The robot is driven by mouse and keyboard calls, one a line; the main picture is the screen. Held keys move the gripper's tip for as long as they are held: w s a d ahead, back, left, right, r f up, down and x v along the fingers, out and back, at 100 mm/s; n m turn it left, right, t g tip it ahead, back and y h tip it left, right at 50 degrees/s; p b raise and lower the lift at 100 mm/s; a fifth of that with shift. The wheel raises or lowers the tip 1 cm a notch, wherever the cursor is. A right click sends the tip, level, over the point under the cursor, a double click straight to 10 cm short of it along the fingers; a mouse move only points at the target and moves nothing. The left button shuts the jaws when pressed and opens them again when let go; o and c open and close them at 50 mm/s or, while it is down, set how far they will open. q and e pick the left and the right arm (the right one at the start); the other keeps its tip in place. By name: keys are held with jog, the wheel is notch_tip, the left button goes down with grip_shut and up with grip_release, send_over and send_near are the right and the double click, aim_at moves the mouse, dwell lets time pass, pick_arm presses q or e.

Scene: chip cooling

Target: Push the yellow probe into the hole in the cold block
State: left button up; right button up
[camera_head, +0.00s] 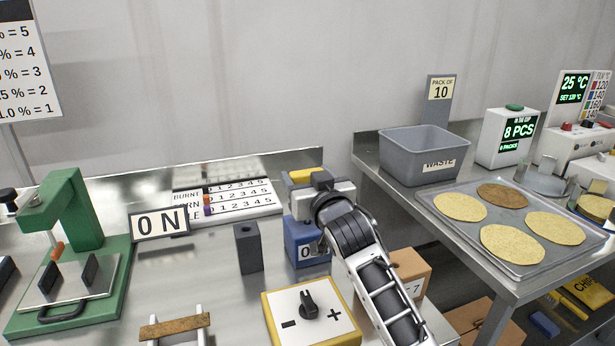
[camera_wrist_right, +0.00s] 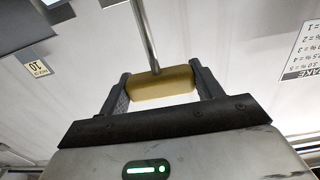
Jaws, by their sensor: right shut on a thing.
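The yellow probe's handle (camera_head: 303,175) shows at the top of my right gripper (camera_head: 308,183). In the right wrist view the yellow probe (camera_wrist_right: 165,83) sits between both fingers of my right gripper (camera_wrist_right: 158,90), which is shut on it. Its thin metal rod sticks out from the handle, and the rod's tip is out of that view. A blue block (camera_head: 298,237), which looks like the cold block, stands behind and below my right gripper. It has a partly covered label starting with 0. My wrist hides part of it, and I cannot see its hole. My left gripper is not in view.
A dark grey block (camera_head: 248,250) stands left of the blue one. A yellow dial box (camera_head: 345,335) is in front. A brown box (camera_head: 412,268) is partly behind my arm. Bare steel lies between.

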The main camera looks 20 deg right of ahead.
pick_arm(q)
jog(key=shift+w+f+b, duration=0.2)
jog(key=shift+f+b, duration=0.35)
jog(key=shift+b, duration=0.05)
pick_arm(e)
jog(key=shift+f, duration=1)
pick_arm(q)
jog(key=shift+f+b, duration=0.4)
jog(key=shift+b, duration=0.4)
pick_arm(e)
jog(key=shift+f, duration=1.4)
jog(key=o, duration=1.1)
jog(key=shift+c, duration=0.2)
pick_arm(q)
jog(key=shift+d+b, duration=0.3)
jog(key=shift+b, duration=0.3)
pick_arm(e)
jog(key=s, duration=1.6)
jog(key=shift+d, duration=0.3)
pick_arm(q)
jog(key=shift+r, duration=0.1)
